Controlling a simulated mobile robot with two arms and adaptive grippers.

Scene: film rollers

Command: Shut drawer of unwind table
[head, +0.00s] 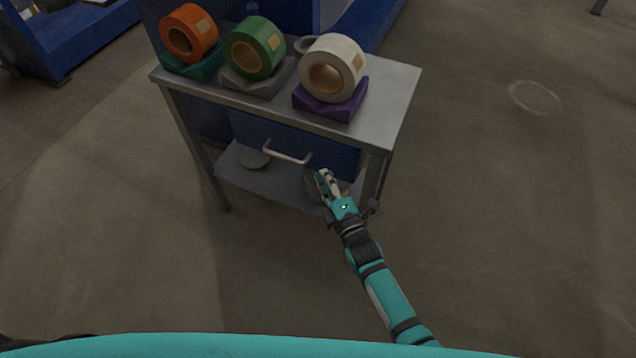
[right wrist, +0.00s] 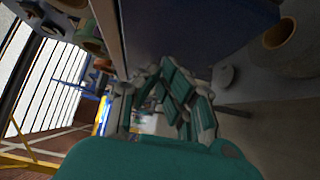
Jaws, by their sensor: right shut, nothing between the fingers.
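The unwind table (head: 392,105) is a grey metal table in the middle of the head view. Its blue drawer (head: 325,157) has a pale bar handle (head: 287,155) and sits under the tabletop's front edge. No drawer interior shows; I cannot tell whether a small gap remains. My right gripper (head: 322,174) is shut and empty, just right of the handle and in front of the drawer's lower right part. In the right wrist view its fingers (right wrist: 175,98) are close together below a dark blue panel (right wrist: 185,30), which looks like the drawer. My left gripper is out of view.
Orange (head: 188,33), green (head: 255,48) and white (head: 332,68) rolls stand on coloured cradles on the tabletop. A lower shelf (head: 240,178) holds a grey disc (head: 254,158) and a partly hidden roll. Floor to the right is clear.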

